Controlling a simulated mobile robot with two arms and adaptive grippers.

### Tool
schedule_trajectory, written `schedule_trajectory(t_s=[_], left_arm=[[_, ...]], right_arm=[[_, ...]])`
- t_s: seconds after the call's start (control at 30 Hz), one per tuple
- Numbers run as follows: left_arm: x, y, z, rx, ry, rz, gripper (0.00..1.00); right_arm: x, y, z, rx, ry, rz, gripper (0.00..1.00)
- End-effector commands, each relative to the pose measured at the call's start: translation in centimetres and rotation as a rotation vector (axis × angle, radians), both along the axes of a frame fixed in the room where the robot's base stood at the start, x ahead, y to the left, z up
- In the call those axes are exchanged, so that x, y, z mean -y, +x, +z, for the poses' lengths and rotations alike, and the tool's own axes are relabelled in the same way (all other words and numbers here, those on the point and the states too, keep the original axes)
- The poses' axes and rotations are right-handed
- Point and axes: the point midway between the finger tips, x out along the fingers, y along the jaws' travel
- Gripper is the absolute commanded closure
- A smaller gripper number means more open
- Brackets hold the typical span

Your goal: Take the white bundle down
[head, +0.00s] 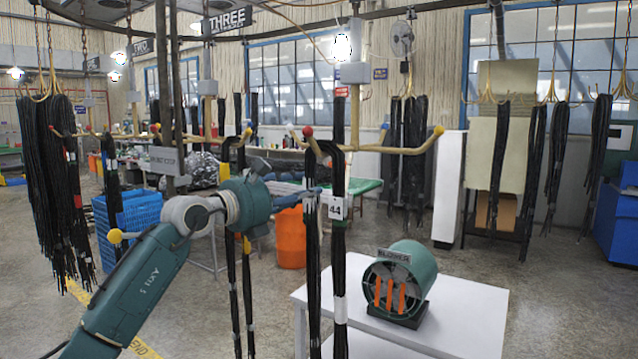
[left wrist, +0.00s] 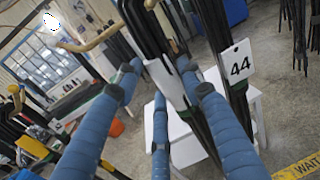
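In the head view this bundle (head: 311,250) is just left of another black bundle (head: 339,250) with a white tag reading 44. My left gripper (head: 308,193) reaches it from the left at the height of the wrap. In the left wrist view the blue fingers (left wrist: 160,75) are spread, with the white wrap (left wrist: 166,84) beyond and between their tips. The tag 44 (left wrist: 239,64) is close on the right. My right gripper is not in view.
A white table (head: 460,305) with a green blower (head: 400,283) stands to the right of the bundles. Yellow rack hooks (head: 408,149) stick out around them. More hoses (head: 240,250) hang just left, behind my arm. An orange barrel (head: 291,238) stands behind.

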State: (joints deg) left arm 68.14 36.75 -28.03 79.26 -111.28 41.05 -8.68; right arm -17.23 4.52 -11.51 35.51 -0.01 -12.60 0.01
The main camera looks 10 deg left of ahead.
Motion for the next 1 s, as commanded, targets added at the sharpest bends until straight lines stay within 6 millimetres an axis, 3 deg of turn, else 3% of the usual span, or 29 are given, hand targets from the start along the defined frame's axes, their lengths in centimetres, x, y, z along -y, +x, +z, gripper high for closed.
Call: schedule_trajectory(t_s=[0.57, 1.0], left_arm=[[0.0, -0.1, 1.6, 0.015, -0.009, -0.001, 1.00], [0.0, -0.2, 7.3, 0.014, -0.008, -0.001, 1.00]], right_arm=[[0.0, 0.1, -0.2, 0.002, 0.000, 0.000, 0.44], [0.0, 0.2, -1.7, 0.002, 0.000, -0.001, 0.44]])
